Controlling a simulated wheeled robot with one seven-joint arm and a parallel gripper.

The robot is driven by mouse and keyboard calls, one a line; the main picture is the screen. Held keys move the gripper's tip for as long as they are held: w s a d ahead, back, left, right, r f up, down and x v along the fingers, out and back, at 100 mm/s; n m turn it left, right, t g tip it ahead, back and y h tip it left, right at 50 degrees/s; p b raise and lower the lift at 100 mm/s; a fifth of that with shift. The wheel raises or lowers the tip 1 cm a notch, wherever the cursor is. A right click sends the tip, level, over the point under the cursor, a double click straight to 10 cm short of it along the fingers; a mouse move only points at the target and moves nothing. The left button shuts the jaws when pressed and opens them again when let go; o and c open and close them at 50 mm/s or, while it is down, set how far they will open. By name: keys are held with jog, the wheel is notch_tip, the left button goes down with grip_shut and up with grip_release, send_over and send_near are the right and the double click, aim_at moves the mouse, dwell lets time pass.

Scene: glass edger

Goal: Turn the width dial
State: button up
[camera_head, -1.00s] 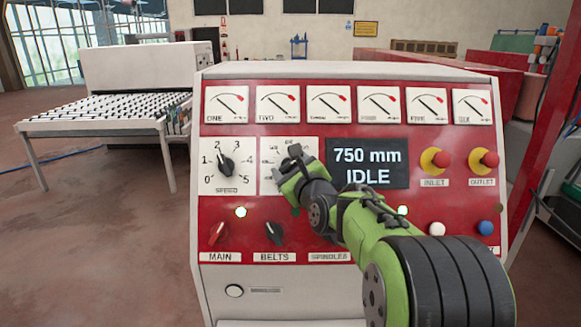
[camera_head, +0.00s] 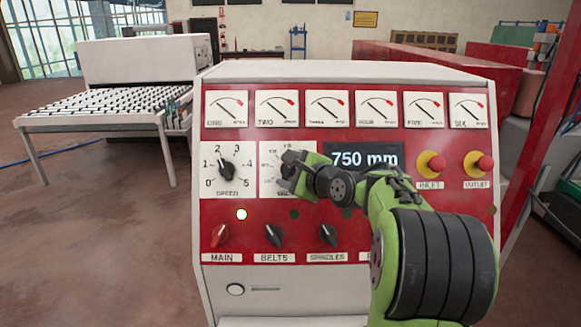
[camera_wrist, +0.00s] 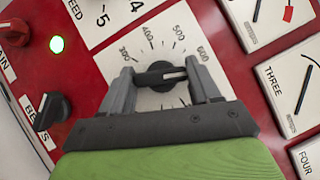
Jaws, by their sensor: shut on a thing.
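The width dial is a black knob (camera_wrist: 157,76) on a white plate with a numbered scale. In the wrist view the scale shows 300 through 600, and the knob's white pointer line points right, toward the right finger. My gripper (camera_wrist: 161,71) is shut on the knob, one finger on each side. In the head view my gripper (camera_head: 290,170) covers the knob and part of its plate (camera_head: 269,157). The display (camera_head: 364,158) reads 750 mm; its lower line is hidden behind my arm.
The speed dial (camera_head: 227,168) sits just left. Above is a row of gauges (camera_head: 327,107). Below are the main (camera_head: 220,236), belts (camera_head: 273,236) and spindles (camera_head: 327,234) switches and a lit lamp (camera_head: 241,214). Inlet (camera_head: 430,163) and outlet (camera_head: 478,164) buttons stand to the right.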

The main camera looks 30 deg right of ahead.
jog(key=shift+f, duration=0.1)
jog(key=o, duration=1.1)
jog(key=shift+c, duration=0.2)
jog(key=b+v, duration=0.1)
jog(key=v, duration=1.4)
jog(key=shift+s+b, duration=0.35)
jog(key=shift+s, duration=0.05)
